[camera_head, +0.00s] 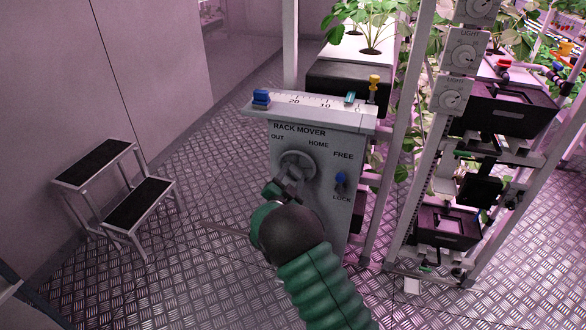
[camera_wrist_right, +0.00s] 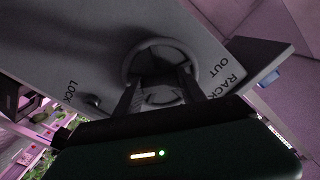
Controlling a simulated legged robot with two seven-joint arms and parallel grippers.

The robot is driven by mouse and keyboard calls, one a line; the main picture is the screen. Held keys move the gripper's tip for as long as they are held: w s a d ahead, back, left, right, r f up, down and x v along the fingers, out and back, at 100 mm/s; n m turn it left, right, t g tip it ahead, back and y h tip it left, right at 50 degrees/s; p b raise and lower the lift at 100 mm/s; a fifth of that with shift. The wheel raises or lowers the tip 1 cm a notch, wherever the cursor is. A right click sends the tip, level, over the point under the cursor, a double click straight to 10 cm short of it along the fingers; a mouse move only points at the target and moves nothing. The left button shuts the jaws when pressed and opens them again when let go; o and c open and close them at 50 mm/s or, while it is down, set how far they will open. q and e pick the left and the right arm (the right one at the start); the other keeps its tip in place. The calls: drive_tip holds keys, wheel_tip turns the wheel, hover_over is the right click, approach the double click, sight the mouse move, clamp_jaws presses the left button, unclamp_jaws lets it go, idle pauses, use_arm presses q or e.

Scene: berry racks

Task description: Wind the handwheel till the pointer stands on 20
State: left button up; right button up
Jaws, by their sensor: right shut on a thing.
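The grey handwheel (camera_head: 297,162) is on the front of the grey rack mover box (camera_head: 310,215), under the words OUT and HOME. My right gripper (camera_head: 288,186) is shut on the handwheel's lower part. In the right wrist view the fingers (camera_wrist_right: 160,84) reach onto the wheel (camera_wrist_right: 146,46); the exact contact is partly hidden. A white scale (camera_head: 312,103) with 20 and 10 runs along the box top. A teal marker, seemingly the pointer (camera_head: 350,97), stands right of 10, near the right end. My left gripper is not in view.
A blue-knobbed lever (camera_head: 341,178) sits between FREE and LOCK. A blue block (camera_head: 261,97) is at the scale's left end, and a yellow knob (camera_head: 374,82) at its right. Plant racks (camera_head: 400,200) stand close on the right.

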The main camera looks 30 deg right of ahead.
drive_tip(key=n+p, duration=0.2)
drive_tip(key=shift+a+f+n, duration=0.2)
drive_tip(key=shift+f+n, duration=0.1)
drive_tip(key=shift+n, duration=0.1)
drive_tip(key=shift+s+f+n+p, duration=0.15)
drive_tip(key=shift+n+p, duration=0.7)
drive_tip(key=shift+n, duration=0.65)
drive_tip(key=shift+d, duration=0.1)
drive_tip(key=o, duration=1.2)
drive_tip(key=shift+o, duration=0.8)
drive_tip(key=shift+d+r, duration=0.1)
drive_tip(key=shift+r, duration=0.1)
